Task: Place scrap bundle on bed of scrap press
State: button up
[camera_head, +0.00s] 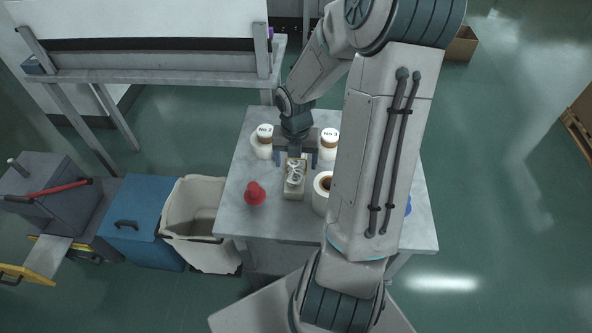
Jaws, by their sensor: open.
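A small beige block tied with pale loops (294,178), which looks like the scrap bundle, lies on the grey table. My gripper (296,161) points down over its far end. The fingers are open, one on each side of the block; I cannot tell whether they touch it. The scrap press (40,187) seems to be the dark grey machine with a red lever at the left edge. A flat grey plate (49,249) with yellow edging, perhaps its bed, juts out in front of it and looks bare.
A red cone-like object (254,194) stands left of the block. White rolls labelled No 2 (263,147) and No 3 (329,144) flank my gripper, and another roll (322,199) is close right. A blue cabinet (146,222) and open beige bin (196,215) stand between table and press.

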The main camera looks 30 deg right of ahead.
jog(key=shift+f, duration=0.9)
jog(key=shift+r, duration=0.1)
jog(key=c, duration=1.2)
jog(key=shift+c, duration=0.2)
